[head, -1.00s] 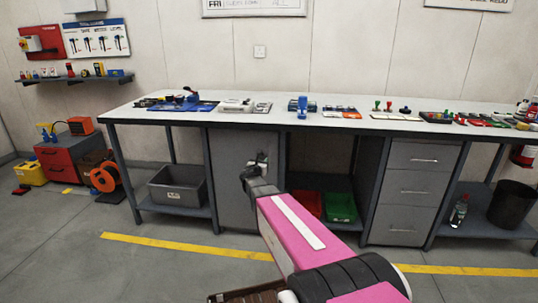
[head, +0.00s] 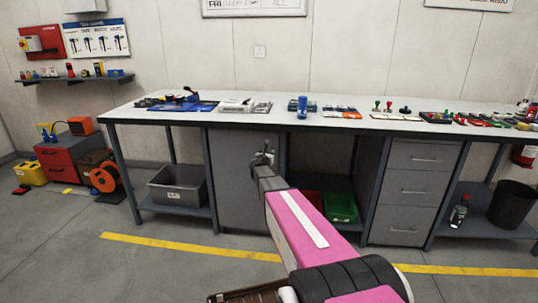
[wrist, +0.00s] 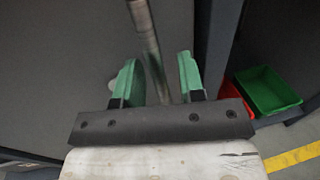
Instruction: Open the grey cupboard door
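The grey cupboard door (head: 230,190) is under the workbench, left of the middle, and looks shut. My gripper (head: 265,158) is at its upper right part in the head view. In the wrist view the door (wrist: 60,60) fills the left and middle. A vertical metal bar handle (wrist: 146,35) runs down the picture between the two green fingers of my gripper (wrist: 158,80). The fingers stand apart with a gap on each side of the bar, so the gripper is open. The handle is hidden behind my gripper in the head view.
Right of the door is an open bay with a red bin (wrist: 232,98) and a green bin (head: 341,207). A grey crate (head: 178,186) sits on a low shelf to the left. A drawer unit (head: 411,190) stands further right. The floor before the door is clear.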

